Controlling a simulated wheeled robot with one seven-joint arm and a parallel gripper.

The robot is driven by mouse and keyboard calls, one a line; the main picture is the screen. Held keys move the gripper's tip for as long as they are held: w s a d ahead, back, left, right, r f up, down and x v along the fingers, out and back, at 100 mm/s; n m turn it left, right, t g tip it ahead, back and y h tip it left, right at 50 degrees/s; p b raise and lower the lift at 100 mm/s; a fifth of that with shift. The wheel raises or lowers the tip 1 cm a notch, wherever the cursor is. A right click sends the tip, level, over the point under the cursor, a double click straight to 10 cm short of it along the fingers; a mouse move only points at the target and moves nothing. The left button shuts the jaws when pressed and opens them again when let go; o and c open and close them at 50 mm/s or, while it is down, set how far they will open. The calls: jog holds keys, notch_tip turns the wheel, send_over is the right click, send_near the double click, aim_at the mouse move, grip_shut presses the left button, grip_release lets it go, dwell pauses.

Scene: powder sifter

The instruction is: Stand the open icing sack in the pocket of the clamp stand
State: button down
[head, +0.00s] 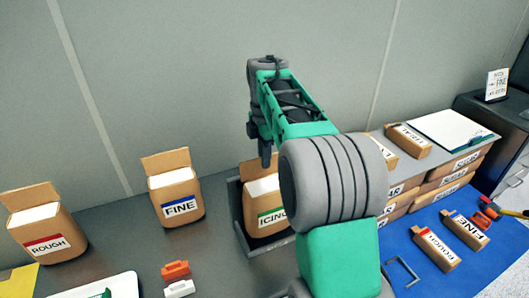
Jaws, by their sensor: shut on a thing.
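The open icing sack (264,198) is brown with white powder at its top and a green-banded ICING label. It looks upright. My gripper (265,162) points down at its raised back flap and is shut on the sack; the exact grip is partly hidden. The dark grey clamp stand (236,200) shows a wall to the left of the sack and an edge below it. The sack appears within the stand's pocket, but I cannot tell whether its bottom rests on the floor. My arm hides the right side of both.
Open FINE (178,207) and ROUGH (45,243) sacks stand to the left. Orange (175,268) and white (180,288) clips lie in front. Stacked sugar bags (440,185) and a blue mat (420,278) with small FINE and ROUGH packs are right.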

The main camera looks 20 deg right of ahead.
aim_at(264, 175)
notch_tip(264, 175, down, 2)
jog(key=shift+f, duration=0.15)
jog(key=shift+w+f+p, duration=0.2)
jog(key=shift+f+p, duration=0.05)
jog(key=shift+p, duration=0.25)
jog(key=shift+f, duration=0.1)
jog(key=shift+f, duration=0.15)
jog(key=c, duration=1.6)
grip_release()
jog(key=shift+f, duration=0.1)
